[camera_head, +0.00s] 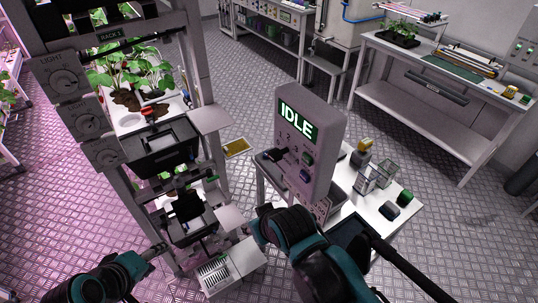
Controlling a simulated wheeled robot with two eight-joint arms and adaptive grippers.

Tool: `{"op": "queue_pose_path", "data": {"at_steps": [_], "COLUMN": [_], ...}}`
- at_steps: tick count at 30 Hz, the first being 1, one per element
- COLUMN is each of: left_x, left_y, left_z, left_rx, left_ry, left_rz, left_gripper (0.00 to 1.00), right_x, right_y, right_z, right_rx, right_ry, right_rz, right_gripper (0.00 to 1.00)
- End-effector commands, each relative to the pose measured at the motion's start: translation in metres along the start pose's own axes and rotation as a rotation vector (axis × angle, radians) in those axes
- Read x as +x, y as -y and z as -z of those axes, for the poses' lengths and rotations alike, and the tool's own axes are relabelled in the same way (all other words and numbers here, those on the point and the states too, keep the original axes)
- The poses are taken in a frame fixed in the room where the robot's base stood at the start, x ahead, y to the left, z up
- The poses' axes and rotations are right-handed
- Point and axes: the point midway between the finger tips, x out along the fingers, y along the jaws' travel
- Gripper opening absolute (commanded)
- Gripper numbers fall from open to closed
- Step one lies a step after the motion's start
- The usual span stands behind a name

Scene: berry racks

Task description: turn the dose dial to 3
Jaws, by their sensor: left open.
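Three round dials on grey plates run down the left post of the rack: the top dial (63,81) is labelled LIGHT, and a middle dial (88,120) and a lower dial (105,154) sit below it. The lower labels and the pointer settings are too small to read, so I cannot tell which is the dose dial. My left arm comes in at the bottom left.
A grey machine (318,112) with an IDLE screen and knobs stands on a white table (408,218) with small boxes. Rack shelves hold green plants (135,68) and black trays. A long bench (440,95) stands at the back right. The floor between is mostly clear.

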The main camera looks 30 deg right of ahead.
Motion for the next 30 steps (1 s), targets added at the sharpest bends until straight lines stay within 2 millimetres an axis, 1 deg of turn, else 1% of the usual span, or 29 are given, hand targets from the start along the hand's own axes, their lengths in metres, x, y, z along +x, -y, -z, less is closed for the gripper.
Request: {"op": "queue_pose_path", "data": {"at_steps": [1,2,5,8,9,11,12,15,18,21,26,30], "left_x": [0.004,0.006,0.012,0.015,0.014,0.01,0.006,-0.007,-0.018,-0.024,-0.021,-0.011], "left_y": [-0.017,-0.028,-0.069,-0.121,-0.146,-0.184,-0.207,-0.251,-0.276,-0.289,-0.303,-0.323], "left_z": [-0.003,-0.005,-0.013,-0.023,-0.027,-0.033,-0.036,-0.041,-0.042,-0.042,-0.048,-0.057], "left_rx": [-0.073,-0.126,-0.323,-0.571,-0.689,-0.87,-0.983,-1.207,-1.345,-1.411,-1.431,-1.43], "left_ry": [0.035,0.059,0.163,0.326,0.416,0.574,0.684,0.937,1.121,1.222,1.256,1.253], "left_rz": [-0.046,-0.075,-0.179,-0.291,-0.335,-0.391,-0.416,-0.441,-0.433,-0.42,-0.413,-0.413], "left_gripper": [0.47,0.47,0.47,0.47,0.47,0.47,0.47,0.47,0.47,0.47,0.47,0.47], "right_x": [-0.001,-0.001,-0.002,-0.003,-0.004,-0.005,-0.005,-0.006,-0.007,-0.007,-0.004,0.0], "right_y": [0.0,0.0,0.0,0.0,0.0,0.0,0.0,0.0,0.0,0.0,0.0,0.0], "right_z": [0.001,0.001,0.001,0.002,0.003,0.003,0.004,0.004,0.005,0.005,0.003,0.0], "right_rx": [0.0,0.0,0.0,0.0,0.0,0.0,0.0,0.0,0.0,0.0,0.0,0.0], "right_ry": [0.0,0.0,0.0,0.0,0.0,0.0,0.0,0.0,0.0,0.0,0.0,0.0], "right_rz": [0.0,0.0,0.0,0.0,0.0,0.0,0.0,0.0,0.0,0.0,0.0,0.0], "right_gripper": [0.4,0.4,0.4,0.4,0.4,0.4,0.4,0.4,0.4,0.4,0.4,0.4]}}
